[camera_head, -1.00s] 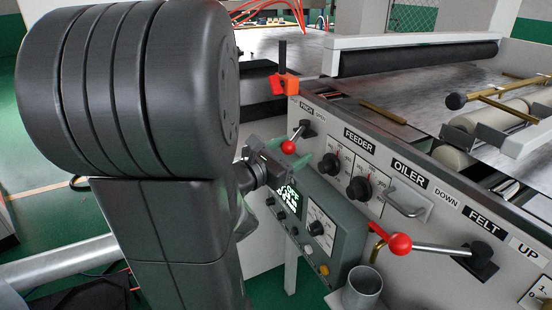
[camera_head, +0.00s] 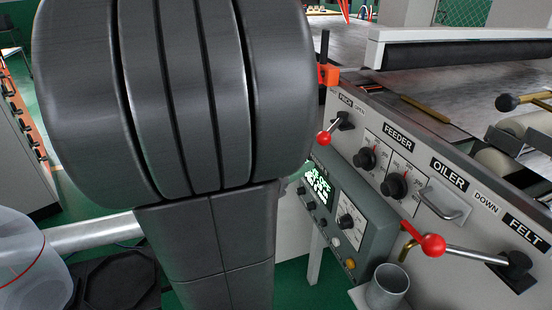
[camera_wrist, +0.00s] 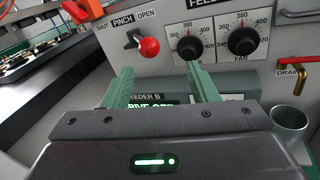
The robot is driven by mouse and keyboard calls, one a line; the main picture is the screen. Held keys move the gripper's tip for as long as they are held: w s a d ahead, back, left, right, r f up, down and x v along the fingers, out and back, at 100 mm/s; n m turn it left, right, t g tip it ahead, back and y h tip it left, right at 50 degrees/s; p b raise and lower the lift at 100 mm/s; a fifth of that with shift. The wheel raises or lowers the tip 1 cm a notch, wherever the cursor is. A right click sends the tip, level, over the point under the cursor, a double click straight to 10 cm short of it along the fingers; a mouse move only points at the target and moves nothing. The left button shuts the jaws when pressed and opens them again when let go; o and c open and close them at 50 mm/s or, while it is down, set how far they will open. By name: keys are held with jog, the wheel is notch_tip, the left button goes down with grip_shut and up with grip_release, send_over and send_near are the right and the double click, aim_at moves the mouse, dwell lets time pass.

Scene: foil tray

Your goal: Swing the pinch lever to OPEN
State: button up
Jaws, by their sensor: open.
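The pinch lever is a short dark lever with a red ball knob (camera_wrist: 149,47), set on the grey panel between the SHUT and OPEN labels. In the head view my arm hides the gripper.
FEEDER dials (camera_wrist: 243,41) sit right of the lever. A grey control box (camera_head: 345,205) with a lit display juts out below it. An orange block (camera_wrist: 82,10) is above left. A red-knobbed lever (camera_head: 433,245) and a metal cup (camera_head: 388,287) are lower right.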

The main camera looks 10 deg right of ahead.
aim_at(328, 141)
jog(key=shift+v, duration=1.55)
jog(key=shift+d, duration=0.1)
jog(key=shift+b+x, duration=0.3)
jog(key=shift+x, duration=4.85)
jog(key=shift+w, duration=0.15)
